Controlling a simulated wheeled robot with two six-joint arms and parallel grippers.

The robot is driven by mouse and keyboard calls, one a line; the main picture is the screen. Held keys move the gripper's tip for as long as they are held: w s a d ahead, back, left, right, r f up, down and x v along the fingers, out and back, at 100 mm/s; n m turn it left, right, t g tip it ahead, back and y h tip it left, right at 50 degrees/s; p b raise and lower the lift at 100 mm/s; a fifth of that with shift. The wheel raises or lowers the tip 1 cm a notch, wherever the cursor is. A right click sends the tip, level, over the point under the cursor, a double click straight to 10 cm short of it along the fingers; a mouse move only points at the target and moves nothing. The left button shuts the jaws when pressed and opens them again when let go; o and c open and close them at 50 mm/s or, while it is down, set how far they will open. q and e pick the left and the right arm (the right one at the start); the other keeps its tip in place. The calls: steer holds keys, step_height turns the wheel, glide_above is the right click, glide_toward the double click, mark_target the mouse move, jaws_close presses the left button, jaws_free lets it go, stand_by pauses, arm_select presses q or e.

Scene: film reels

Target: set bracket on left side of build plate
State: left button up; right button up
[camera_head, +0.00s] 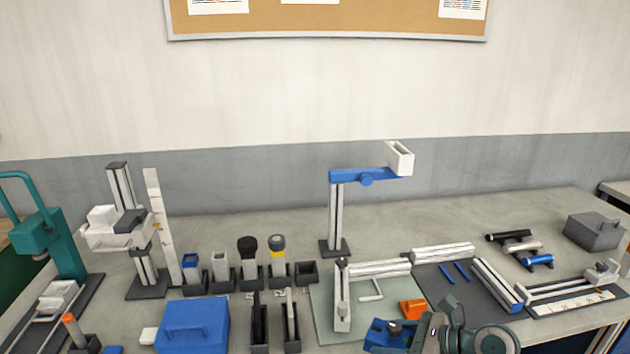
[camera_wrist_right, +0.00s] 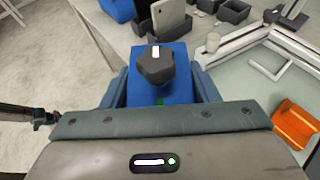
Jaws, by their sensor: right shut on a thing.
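A blue piece with a dark knob (camera_head: 381,336) is held in my right gripper (camera_head: 412,338) at the front of the table. The right wrist view shows the same blue piece (camera_wrist_right: 175,72) between the two fingers, with its dark faceted knob on top; it may be the bracket. The grey-green plate (camera_head: 318,304), likely the build plate, lies on the table to the left of and behind the gripper. White rails and a small white rod lie on it. An orange angled part (camera_head: 413,309) sits at its right side, just behind the gripper.
A blue box with a handle (camera_head: 193,325) and several small dark bins (camera_head: 222,277) stand left of the plate. An upright post with a blue arm (camera_head: 338,220) rises behind it. A dark mat (camera_head: 437,280) with blue rods lies to the right.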

mark_target(408, 343)
steer(key=shift+m+t, duration=0.5)
steer(key=v, duration=0.5)
steer(key=shift+s+d+f, duration=0.1)
steer(key=shift+s+d, duration=0.05)
steer(key=shift+d, duration=0.05)
steer(key=shift+s+d+r+t+h, duration=0.3)
steer(key=shift+s+d+r, duration=0.1)
steer(key=shift+s+d, duration=0.1)
steer(key=shift+w, duration=0.1)
